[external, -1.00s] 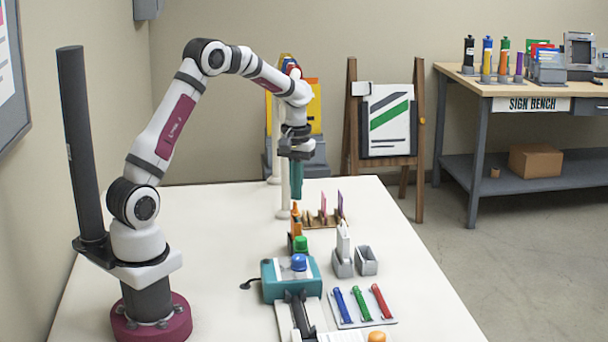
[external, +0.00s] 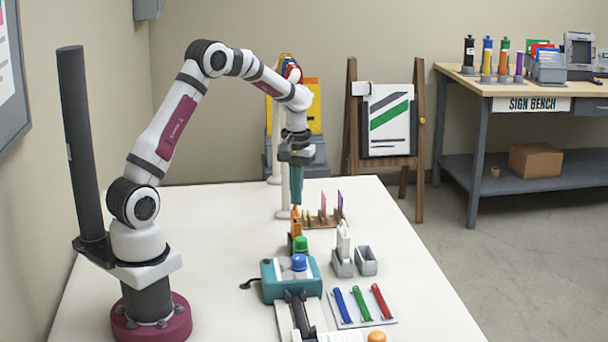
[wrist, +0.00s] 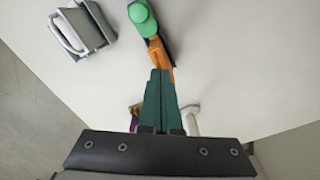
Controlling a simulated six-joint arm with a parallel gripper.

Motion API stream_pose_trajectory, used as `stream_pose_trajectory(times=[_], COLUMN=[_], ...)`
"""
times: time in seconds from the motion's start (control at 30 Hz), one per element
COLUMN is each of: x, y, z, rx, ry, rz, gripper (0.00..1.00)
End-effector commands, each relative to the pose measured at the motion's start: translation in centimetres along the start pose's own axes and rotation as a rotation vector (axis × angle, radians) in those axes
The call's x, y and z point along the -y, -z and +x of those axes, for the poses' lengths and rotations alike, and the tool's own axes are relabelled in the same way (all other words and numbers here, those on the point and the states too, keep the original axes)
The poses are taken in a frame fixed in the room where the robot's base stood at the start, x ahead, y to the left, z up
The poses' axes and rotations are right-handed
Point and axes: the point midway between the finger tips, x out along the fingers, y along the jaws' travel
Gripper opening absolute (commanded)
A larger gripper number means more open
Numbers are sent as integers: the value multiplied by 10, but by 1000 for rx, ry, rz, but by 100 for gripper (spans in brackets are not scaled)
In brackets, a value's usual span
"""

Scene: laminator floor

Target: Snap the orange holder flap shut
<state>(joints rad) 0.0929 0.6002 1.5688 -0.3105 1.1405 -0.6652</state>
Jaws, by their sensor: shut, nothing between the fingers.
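The orange holder flap (external: 296,225) stands up on a small dark holder (external: 291,243), behind the teal laminator in the external view. In the wrist view the orange flap (wrist: 159,58) runs from the green-topped piece toward my fingertips. My gripper (external: 296,202) has its teal fingers pointing down and shut, with nothing between them. The tips are at the upper end of the flap; I cannot tell whether they touch it. In the wrist view my gripper (wrist: 160,75) hides the near end of the flap.
A green knob (external: 301,243) stands right by the holder, and the teal laminator (external: 277,288) with a blue knob is in front. A wooden rack (external: 318,220) and grey bins (external: 366,261) are to the right. Pens (external: 360,304) lie on a tray. The left table area is clear.

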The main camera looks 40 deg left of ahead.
Motion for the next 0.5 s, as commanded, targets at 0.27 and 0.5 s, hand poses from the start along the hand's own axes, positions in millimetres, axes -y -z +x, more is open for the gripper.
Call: stream_pose_trajectory(times=[0.27, 0.5], x=[0, 0], y=[0, 0], z=[3, -3], rx=[-1, -1], ry=[0, -1], rz=[0, 0], gripper=[0, 0])
